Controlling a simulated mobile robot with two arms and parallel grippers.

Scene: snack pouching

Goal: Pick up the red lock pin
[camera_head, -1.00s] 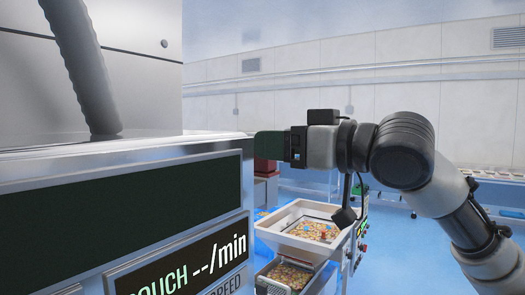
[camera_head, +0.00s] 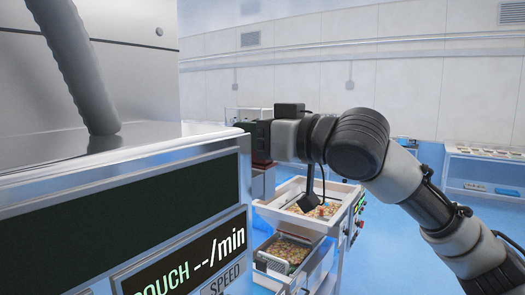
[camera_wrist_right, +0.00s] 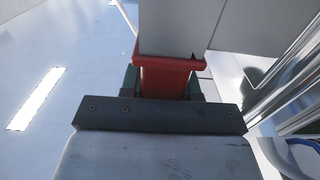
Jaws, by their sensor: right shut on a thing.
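In the right wrist view, a red piece with a wider red rim (camera_wrist_right: 168,76), which looks like the red lock pin, sits between the two dark green fingers of my right gripper (camera_wrist_right: 163,84). The gripper is shut on it. A grey panel or block covers the upper part of the red piece, so I cannot tell whether it is still seated in something. In the head view my right gripper (camera_head: 246,128) is at the corner of the big machine, and the pin cannot be made out in its fingers. My left gripper is not in view.
The big steel machine with a speed display (camera_head: 190,262) fills the left. Below my right arm stands a hopper (camera_head: 283,202) of colourful snacks, with a lower bin (camera_head: 286,251) of more. A bench (camera_head: 485,165) stands at the far right. Blue floor lies open between.

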